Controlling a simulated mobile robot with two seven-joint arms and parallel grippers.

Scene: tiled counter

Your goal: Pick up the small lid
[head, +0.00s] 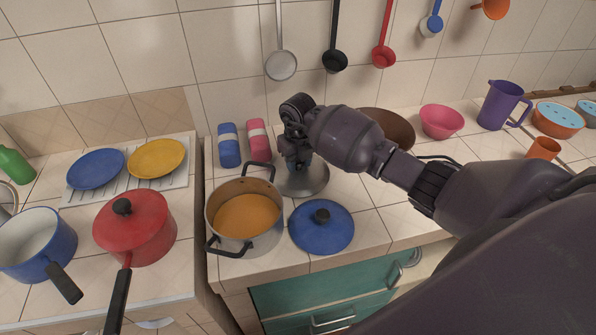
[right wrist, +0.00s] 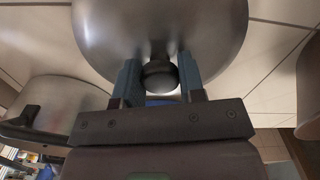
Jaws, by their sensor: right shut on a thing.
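A steel lid (head: 312,182) with a dark knob is under my right gripper (head: 297,160), behind the blue lid and to the right of the pot. In the right wrist view the steel lid (right wrist: 160,25) fills the top, and my right gripper (right wrist: 159,76) is shut on its black knob (right wrist: 160,74), one finger on each side. I cannot tell whether the lid touches the counter. A blue lid (head: 335,238) with a black knob lies flat on the tiles in front. My left gripper is not in view.
A steel pot (head: 266,242) with orange contents stands close left of the lids. Blue (head: 229,153) and pink (head: 260,147) containers stand behind it. A brown bowl (head: 392,127) and a pink bowl (head: 441,121) are to the right. Ladles hang on the wall.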

